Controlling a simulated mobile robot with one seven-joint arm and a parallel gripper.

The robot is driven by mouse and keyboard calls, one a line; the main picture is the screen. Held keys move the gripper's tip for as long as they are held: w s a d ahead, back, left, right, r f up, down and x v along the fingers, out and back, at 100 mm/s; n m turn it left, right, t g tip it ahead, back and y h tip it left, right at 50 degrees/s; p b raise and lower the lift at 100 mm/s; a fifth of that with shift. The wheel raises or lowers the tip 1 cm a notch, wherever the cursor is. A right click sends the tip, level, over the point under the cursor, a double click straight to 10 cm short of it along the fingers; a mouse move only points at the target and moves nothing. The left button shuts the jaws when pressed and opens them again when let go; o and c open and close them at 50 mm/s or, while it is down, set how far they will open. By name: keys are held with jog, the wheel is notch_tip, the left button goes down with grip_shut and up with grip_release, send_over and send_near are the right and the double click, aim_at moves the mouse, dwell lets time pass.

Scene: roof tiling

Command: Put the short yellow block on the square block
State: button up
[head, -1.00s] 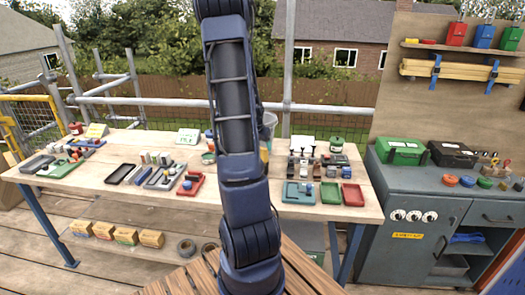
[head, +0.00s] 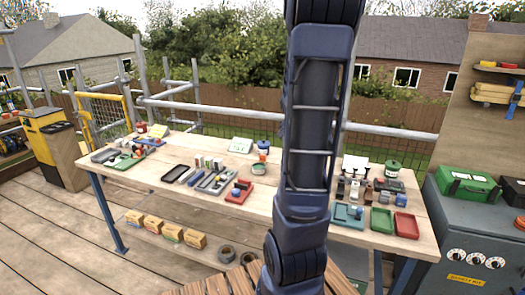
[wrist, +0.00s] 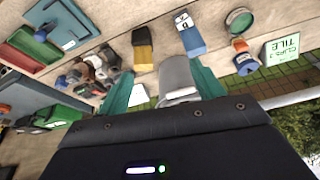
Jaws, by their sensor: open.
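My gripper (wrist: 160,66) shows in the wrist view with its two teal fingers apart; a pale grey cup-like thing shows beyond the gap, and nothing is clearly held. The head view shows only my arm, not the gripper. Several small blocks (head: 203,162) stand by grey trays mid-table in the head view; I cannot tell the short yellow block or the square block among them. A red tray (head: 237,197) with a small blue piece lies beside them. In the wrist view a yellow-and-dark piece (wrist: 143,57) lies on the table; I cannot tell what it is.
The wooden table (head: 160,183) has bare patches between its groups of things. Green (head: 381,222) and red (head: 406,225) trays lie at its right end. A grey cabinet (head: 470,235) stands to the right. A blue labelled piece (wrist: 190,38) shows in the wrist view.

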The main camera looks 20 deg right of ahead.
jog(key=s+a+r+n+y, duration=0.1)
jog(key=s+a+r+n, duration=0.2)
jog(key=s+a, duration=0.3)
jog(key=s+a+r+n+t+y, duration=0.1)
jog(key=s+a+r+n, duration=0.3)
jog(key=a, duration=0.7)
jog(key=s+a+r+n+t+y, duration=0.1)
jog(key=s+a+r+n, duration=0.2)
jog(key=s+a, duration=0.5)
jog(key=shift+a+r+n, duration=0.2)
jog(key=shift+r+n, duration=0.2)
jog(key=shift+r, duration=0.05)
